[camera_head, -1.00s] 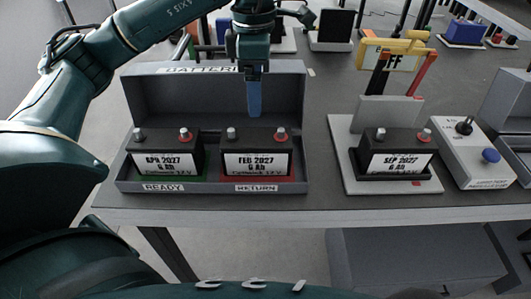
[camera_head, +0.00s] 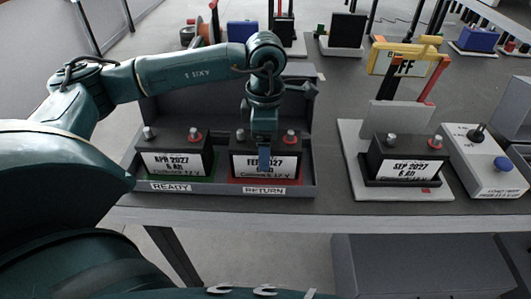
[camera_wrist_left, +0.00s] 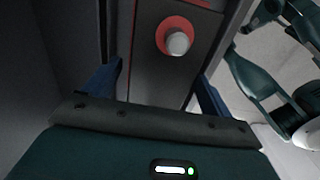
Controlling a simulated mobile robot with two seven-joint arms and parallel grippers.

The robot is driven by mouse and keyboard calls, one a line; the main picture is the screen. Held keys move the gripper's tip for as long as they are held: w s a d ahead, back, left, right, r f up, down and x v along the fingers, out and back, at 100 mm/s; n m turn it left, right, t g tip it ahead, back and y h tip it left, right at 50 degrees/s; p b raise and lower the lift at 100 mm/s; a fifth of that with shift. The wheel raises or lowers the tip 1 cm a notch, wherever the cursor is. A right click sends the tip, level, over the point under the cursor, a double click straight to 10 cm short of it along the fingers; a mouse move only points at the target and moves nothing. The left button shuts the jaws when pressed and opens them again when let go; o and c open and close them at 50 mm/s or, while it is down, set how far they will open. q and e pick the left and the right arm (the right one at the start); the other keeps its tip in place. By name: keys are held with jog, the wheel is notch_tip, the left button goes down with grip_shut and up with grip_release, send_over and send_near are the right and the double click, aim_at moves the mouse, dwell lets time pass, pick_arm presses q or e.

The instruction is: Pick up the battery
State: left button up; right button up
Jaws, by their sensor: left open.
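The black FEB 2027 battery (camera_head: 268,166) sits upright in the RETURN slot of the grey box. The black APR 2027 battery (camera_head: 175,163) sits in the READY slot, and the SEP 2027 battery (camera_head: 405,164) sits in a holder on the right. My left gripper (camera_head: 264,157) is open, pointing down at the FEB 2027 battery and covering part of its label. In the left wrist view, the blue fingers (camera_wrist_left: 157,88) lie on either side of a dark battery top (camera_wrist_left: 160,75) with a red-ringed terminal. Contact cannot be told. My right gripper is not in view.
The grey box (camera_head: 140,192) has a raised back panel behind the batteries. To the right stand a yellow sign frame (camera_head: 402,58) and a grey control box (camera_head: 482,168) with a blue button. The table front edge (camera_head: 330,222) is clear.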

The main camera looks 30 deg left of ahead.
pick_arm(q)
jog(key=shift+c, duration=0.4)
grip_shut()
jog(key=shift+w+r, duration=0.15)
dwell(0.6)
